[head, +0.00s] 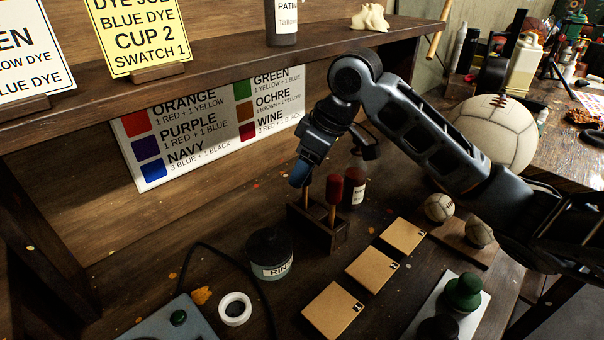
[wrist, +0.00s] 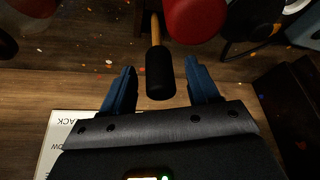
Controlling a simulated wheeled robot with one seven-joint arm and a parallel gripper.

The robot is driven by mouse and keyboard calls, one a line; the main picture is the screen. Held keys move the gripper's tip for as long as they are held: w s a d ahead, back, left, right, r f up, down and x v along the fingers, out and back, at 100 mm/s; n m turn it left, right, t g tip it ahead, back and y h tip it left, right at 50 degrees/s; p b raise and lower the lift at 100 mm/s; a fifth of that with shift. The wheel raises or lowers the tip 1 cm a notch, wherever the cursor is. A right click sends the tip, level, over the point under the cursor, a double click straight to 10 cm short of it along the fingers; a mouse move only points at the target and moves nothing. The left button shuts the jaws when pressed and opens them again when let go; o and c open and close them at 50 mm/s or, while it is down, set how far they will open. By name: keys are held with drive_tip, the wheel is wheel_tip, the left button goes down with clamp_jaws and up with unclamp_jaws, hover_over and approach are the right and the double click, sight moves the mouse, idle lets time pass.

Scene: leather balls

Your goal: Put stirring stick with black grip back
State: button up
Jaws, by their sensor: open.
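The stirring stick with the black grip (wrist: 160,72) stands in the wooden holder (head: 322,236), its wooden shaft (head: 305,200) showing in the head view. Its grip is mostly hidden there by my fingers. My gripper (head: 300,174) is open at the grip. In the wrist view my gripper (wrist: 160,82) has one blue finger on each side of the black grip, with a visible gap on both sides. A second stick with a red grip (head: 334,189) stands in the same holder, just to the right; it also shows in the wrist view (wrist: 194,14).
A dark bottle (head: 356,190) stands behind the holder. A rinse jar (head: 270,254) and white ring (head: 235,308) are in front-left. Numbered tan swatches (head: 370,270) lie in front-right. Small balls (head: 439,208) sit farther right. A shelf (head: 220,62) overhangs the back.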

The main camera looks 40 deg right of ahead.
drive_tip(key=v, duration=0.9)
drive_tip(key=shift+r, duration=0.35)
drive_tip(key=shift+s, duration=0.25)
